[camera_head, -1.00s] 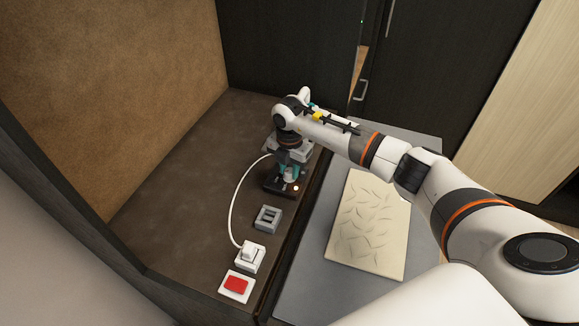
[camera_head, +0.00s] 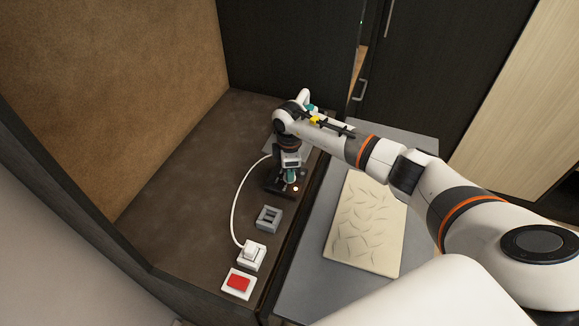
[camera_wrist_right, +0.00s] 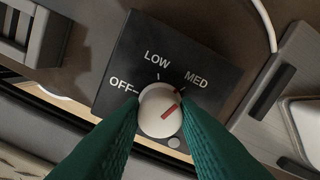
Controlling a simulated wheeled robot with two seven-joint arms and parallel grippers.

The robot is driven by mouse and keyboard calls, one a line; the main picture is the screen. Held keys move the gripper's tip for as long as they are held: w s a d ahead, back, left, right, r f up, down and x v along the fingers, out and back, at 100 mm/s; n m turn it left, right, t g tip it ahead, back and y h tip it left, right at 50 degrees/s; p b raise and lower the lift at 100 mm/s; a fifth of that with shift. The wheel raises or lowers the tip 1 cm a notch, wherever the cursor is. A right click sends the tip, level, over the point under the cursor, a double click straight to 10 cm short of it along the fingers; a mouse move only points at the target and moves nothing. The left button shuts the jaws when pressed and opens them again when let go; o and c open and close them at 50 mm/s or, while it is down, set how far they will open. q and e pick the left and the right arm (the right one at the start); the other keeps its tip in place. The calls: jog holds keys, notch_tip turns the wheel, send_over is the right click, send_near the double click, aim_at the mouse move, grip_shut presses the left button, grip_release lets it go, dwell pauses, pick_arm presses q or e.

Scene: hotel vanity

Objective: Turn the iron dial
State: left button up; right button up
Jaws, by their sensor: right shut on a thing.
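The iron dial (camera_wrist_right: 160,112) is a pale round knob with a red pointer line, on a black panel (camera_wrist_right: 122,62) marked OFF, LOW and MED. The pointer slants up and right, roughly towards MED. My right gripper (camera_wrist_right: 160,106) has green ridged fingers, one on each side of the knob, shut on it. In the head view my right gripper (camera_head: 290,176) reaches down to the dark panel (camera_head: 272,189) on the counter, and its wrist hides most of the dial. A small light (camera_head: 295,188) glows beside it. My left gripper is not in view.
A grey socket-like block (camera_head: 268,219), a white plug unit (camera_head: 250,255) with a white cable (camera_head: 231,207), and a red switch (camera_head: 238,283) line the brown counter (camera_head: 175,195). A patterned cream board (camera_head: 366,225) lies on the grey surface at right. The counter's left part is clear.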

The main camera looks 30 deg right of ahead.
jog(key=shift+r+m+p, duration=0.1)
jog(key=shift+m+p, duration=0.25)
jog(key=shift+m, duration=0.65)
jog(key=o, duration=1)
jog(key=shift+r+b, duration=1.7)
jog(key=shift+r, duration=4.25)
